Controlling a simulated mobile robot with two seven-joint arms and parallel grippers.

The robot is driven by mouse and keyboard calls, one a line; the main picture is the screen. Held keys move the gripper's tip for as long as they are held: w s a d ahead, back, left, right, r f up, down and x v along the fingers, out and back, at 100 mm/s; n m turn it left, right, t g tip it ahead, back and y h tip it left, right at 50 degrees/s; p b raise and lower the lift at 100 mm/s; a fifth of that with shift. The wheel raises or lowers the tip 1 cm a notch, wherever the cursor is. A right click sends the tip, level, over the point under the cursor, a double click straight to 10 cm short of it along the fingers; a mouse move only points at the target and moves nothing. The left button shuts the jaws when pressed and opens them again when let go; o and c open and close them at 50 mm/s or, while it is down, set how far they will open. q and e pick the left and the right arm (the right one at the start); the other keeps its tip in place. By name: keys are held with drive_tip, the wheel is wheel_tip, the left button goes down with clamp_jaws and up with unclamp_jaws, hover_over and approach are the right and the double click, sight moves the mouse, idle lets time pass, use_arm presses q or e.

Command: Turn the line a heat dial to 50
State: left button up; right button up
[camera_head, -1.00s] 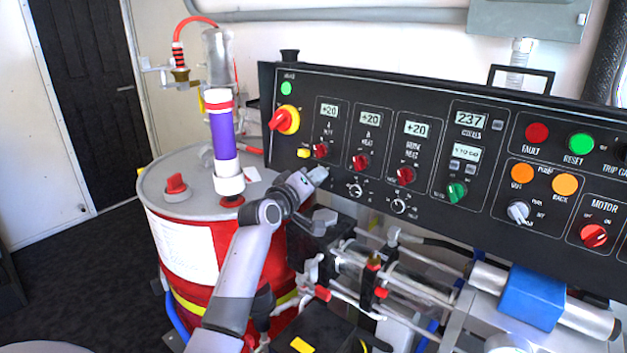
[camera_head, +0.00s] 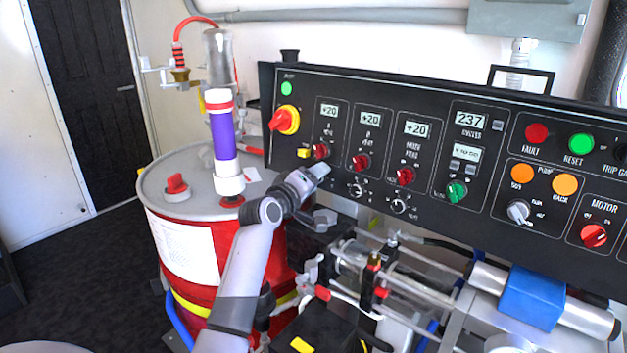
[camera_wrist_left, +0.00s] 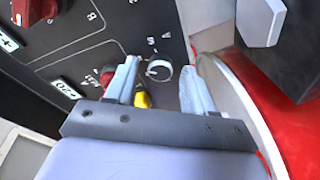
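A small black dial with a white pointer, apparently the line A heat dial (camera_head: 355,190), sits low on the black control panel (camera_head: 275,140). It also shows in the left wrist view (camera_wrist_left: 159,70), with small marks around it that I cannot read as numbers. My left gripper (camera_head: 319,171) is just left of this dial in the head view. In the left wrist view its two pale fingers (camera_wrist_left: 160,84) are apart, with the dial in the gap ahead of them. Nothing is held, and I cannot tell any contact. My right gripper is not in view.
A similar dial (camera_head: 399,206) is to the right. A red drum (camera_head: 190,280) stands left of the panel. Pipes and a clear cylinder (camera_head: 352,255) are below.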

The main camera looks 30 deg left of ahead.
use_arm(q)
drive_tip(key=shift+s, duration=0.1)
drive_tip(key=s, duration=0.7)
drive_tip(key=shift+d+r+b, duration=0.25)
drive_tip(key=shift+r+b, duration=0.1)
drive_tip(key=shift+b, duration=0.05)
idle(0.4)
